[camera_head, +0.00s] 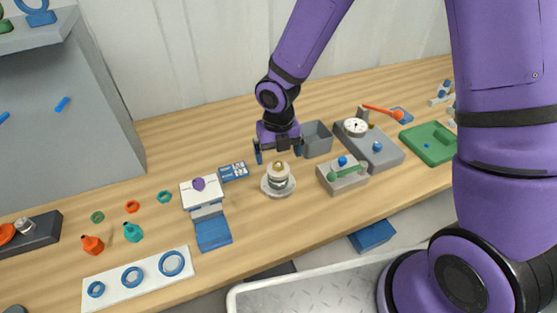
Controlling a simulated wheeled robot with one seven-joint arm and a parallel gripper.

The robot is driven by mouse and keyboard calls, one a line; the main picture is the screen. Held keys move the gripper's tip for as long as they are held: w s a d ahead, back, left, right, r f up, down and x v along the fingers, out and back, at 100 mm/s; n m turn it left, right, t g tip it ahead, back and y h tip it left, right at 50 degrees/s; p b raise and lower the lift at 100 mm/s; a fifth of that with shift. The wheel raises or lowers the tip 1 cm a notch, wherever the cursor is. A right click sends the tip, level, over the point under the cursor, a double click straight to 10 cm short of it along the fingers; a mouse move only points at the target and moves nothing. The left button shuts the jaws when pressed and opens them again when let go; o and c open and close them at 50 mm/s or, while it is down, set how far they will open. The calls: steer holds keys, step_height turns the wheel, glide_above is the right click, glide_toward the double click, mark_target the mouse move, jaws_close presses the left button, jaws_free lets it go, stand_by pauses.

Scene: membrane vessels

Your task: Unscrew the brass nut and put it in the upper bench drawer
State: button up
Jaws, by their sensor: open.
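The brass nut (279,167) appears as a small brass-coloured piece on top of a pale round vessel (278,183), which stands on a round base on the bench. My gripper (278,157) is open and directly above the vessel, with one blue-tipped finger on each side of its top. I cannot tell whether the fingers touch anything. Below the bench's front edge, a blue box-like part (372,237) sticks out, and a dark part (272,270) shows further left. I cannot tell which, if either, is the upper drawer.
A grey open bin (317,139) stands just right of my gripper. A grey block with a green lever (342,176) is right of the vessel. A white-and-blue stand (210,217) is to its left. A metal tray (310,296) lies below the bench front.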

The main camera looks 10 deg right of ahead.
mark_target(278, 164)
steer(key=m, duration=0.2)
steer(key=shift+a+m, duration=0.1)
steer(key=shift+m, duration=0.2)
steer(key=shift+f+m, duration=0.3)
steer(key=shift+f, duration=1.35)
steer(key=c, duration=1.7)
steer(key=n, duration=0.6)
steer(key=shift+n, duration=0.3)
steer(key=n, duration=0.3)
steer(key=shift+r, duration=0.1)
steer(key=n, duration=0.4)
